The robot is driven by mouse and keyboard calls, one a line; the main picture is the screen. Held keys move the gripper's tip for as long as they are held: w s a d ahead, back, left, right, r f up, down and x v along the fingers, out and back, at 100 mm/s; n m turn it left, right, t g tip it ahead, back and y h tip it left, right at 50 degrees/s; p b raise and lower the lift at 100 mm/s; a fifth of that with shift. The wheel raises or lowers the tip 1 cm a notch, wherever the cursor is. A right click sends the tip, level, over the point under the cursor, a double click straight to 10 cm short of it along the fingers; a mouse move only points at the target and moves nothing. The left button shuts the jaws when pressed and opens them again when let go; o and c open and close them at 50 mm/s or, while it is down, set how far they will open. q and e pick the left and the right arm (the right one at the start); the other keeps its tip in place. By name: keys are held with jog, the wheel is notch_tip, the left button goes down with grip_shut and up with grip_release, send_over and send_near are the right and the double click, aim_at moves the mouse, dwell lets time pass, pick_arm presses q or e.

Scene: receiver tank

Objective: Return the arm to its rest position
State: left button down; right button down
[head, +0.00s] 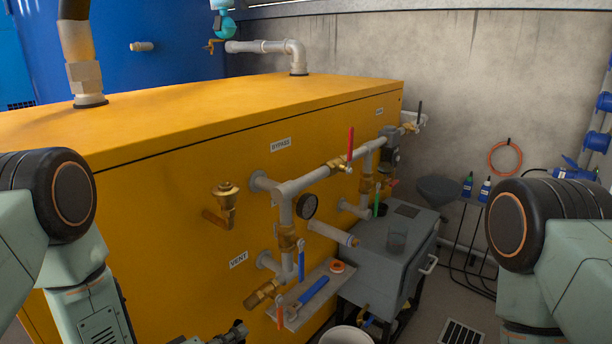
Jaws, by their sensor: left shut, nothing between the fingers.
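My left arm (75,255) comes in from the left, in front of the yellow tank (150,220). Its dark gripper (228,334) shows only in part at the bottom edge, left of the lower pipework. It is shut with nothing held, and it looks apart from the brass valve (263,294). My right arm (560,260) stands at the right edge. Its gripper is out of the picture.
Grey pipes with red-handled (350,148) and blue-handled valves and a gauge (306,206) stick out from the tank's front. A small shelf (305,295) holds a blue-handled tool. A grey cabinet (385,255) and a white bucket (346,335) stand to the right.

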pick_arm(q)
jog(key=s+a+f+m+g+y+p, duration=0.1)
jog(key=s+a+f+m+g+y, duration=0.15)
jog(key=s+f, duration=0.35)
jog(key=s+a+f+m+g+y, duration=0.2)
jog(key=s+f+g+y, duration=0.15)
jog(key=s, duration=0.45)
jog(key=s+a+m+g+y+p, duration=0.1)
jog(key=s+g, duration=0.2)
jog(key=s, duration=0.6)
jog(key=s+a+r+m+g+y+p, duration=0.1)
jog(key=s+a+g+p, duration=0.1)
jog(key=s, duration=0.6)
jog(key=shift+s+a+r+g, duration=0.15)
jog(key=shift+s+g, duration=0.2)
jog(key=shift+g, duration=0.25)
